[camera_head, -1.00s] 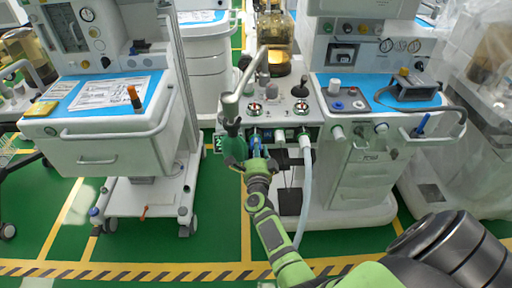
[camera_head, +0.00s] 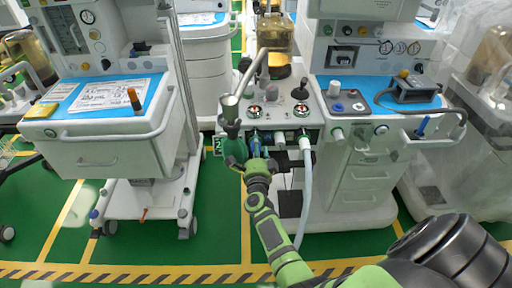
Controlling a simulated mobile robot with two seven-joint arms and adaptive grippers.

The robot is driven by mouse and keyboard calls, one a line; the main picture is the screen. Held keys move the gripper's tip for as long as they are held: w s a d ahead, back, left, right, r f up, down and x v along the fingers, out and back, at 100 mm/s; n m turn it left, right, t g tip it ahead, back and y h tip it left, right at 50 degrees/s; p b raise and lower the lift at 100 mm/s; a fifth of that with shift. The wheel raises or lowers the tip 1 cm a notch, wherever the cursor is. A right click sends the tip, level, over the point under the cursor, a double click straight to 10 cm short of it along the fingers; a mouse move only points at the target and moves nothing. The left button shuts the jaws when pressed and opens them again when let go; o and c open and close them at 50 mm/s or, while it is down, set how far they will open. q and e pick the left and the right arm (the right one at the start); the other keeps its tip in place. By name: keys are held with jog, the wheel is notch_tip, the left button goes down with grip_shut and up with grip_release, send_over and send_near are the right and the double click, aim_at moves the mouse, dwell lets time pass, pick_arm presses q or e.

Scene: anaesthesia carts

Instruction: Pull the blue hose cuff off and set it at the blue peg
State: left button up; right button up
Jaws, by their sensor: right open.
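The blue hose cuff (camera_head: 254,139) sits at the front of the middle anaesthesia cart, beside a green breathing bag (camera_head: 235,151). My right gripper (camera_head: 257,157) is open just below the cuff. Its fingers partly hide the cuff's lower part, and I cannot tell whether they touch it. A blue peg-like piece (camera_head: 422,123) stands at the cart's right front edge. I cannot tell for sure that it is the blue peg. My left gripper is not in view.
A white hose (camera_head: 306,180) hangs right of my gripper. A metal arm (camera_head: 236,98) rises above the green bag. A second cart with a drawer (camera_head: 110,150) stands to the left. Green floor (camera_head: 220,225) is free between the carts.

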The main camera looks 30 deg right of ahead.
dwell(0.3)
grip_shut()
jog(key=shift+s+a, duration=0.1)
jog(key=shift+s+a+f, duration=0.1)
jog(key=shift+s, duration=0.1)
jog(key=shift+s+a+p, duration=0.25)
jog(key=shift+s+p, duration=0.1)
jog(key=p+v, duration=0.1)
jog(key=v, duration=0.3)
jog(key=shift+s+a, duration=0.1)
jog(key=shift+s, duration=0.1)
dwell(0.5)
dwell(0.5)
